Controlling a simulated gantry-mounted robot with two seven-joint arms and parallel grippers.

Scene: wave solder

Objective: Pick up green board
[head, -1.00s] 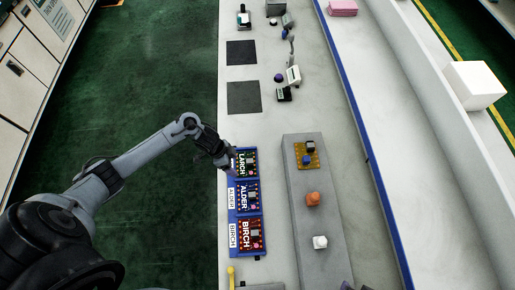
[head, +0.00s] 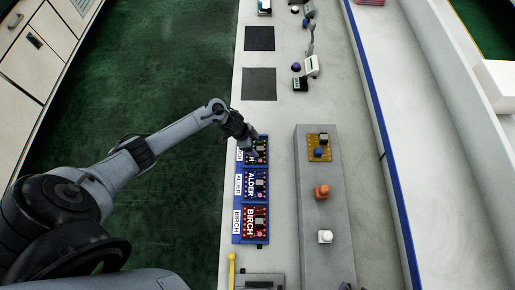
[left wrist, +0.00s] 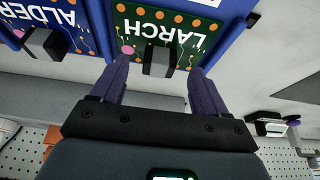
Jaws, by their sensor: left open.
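The green board (head: 262,146), marked LARCH, lies in the top slot of a blue rack (head: 237,196). It also shows in the left wrist view (left wrist: 180,22), with a dark block on it between my fingers. My left gripper (head: 253,154) is over this board and hides part of it. In the left wrist view the left gripper (left wrist: 158,75) is open, with its two purple fingers apart at the board's near edge. I cannot tell whether they touch it. My right gripper is not in view.
The blue ALDER board (head: 256,184) and red BIRCH board (head: 257,221) lie below it in the rack. A raised grey block (head: 306,225) to the right carries a yellow board (head: 319,154), an orange part (head: 322,191) and a white part (head: 325,237). Two dark mats (head: 259,84) lie beyond.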

